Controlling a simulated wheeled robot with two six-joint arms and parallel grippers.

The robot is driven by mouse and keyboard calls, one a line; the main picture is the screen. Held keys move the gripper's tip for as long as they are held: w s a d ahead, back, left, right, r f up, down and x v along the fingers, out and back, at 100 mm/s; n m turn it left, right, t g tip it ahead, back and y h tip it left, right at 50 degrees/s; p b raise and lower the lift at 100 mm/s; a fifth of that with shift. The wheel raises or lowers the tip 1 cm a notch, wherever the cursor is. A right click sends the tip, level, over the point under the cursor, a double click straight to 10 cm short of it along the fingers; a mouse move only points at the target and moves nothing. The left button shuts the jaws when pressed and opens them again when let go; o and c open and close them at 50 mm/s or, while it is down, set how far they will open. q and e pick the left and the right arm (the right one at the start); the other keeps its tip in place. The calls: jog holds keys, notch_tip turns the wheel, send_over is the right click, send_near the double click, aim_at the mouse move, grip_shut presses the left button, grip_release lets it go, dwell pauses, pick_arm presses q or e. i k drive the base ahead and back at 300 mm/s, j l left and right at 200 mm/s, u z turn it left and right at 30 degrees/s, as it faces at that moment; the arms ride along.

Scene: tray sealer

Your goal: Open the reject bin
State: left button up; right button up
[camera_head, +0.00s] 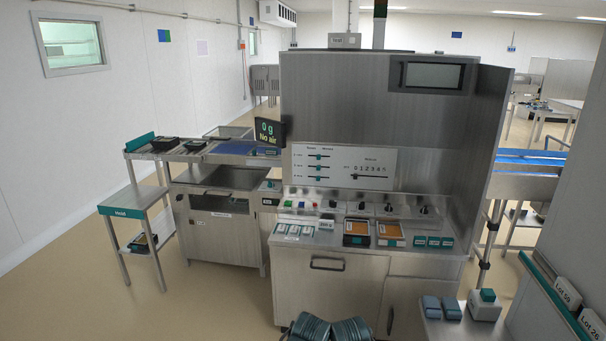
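No label that I can read says reject bin. A steel cabinet (217,238) stands left of the sealer, below the conveyor. It has an upper front panel with a dark slot (210,203) and a small white label too small to read. Its top looks like an open, tray-like recess (222,177). I cannot tell for sure whether this is the reject bin, or whether its front panel is shut. Neither of my grippers shows clearly in the head view.
The steel sealer (335,85) has a control counter and a front drawer handle (327,264). A Hold table (130,200) stands at left. Dark ribbed shapes (328,329) at the bottom edge are unclear. Blue items lie on a small stand (455,325) at lower right. The floor (190,310) at lower left is clear.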

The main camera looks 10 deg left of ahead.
aim_at(206, 201)
jog(key=i+j, duration=2.8)
jog(key=i, duration=0.1)
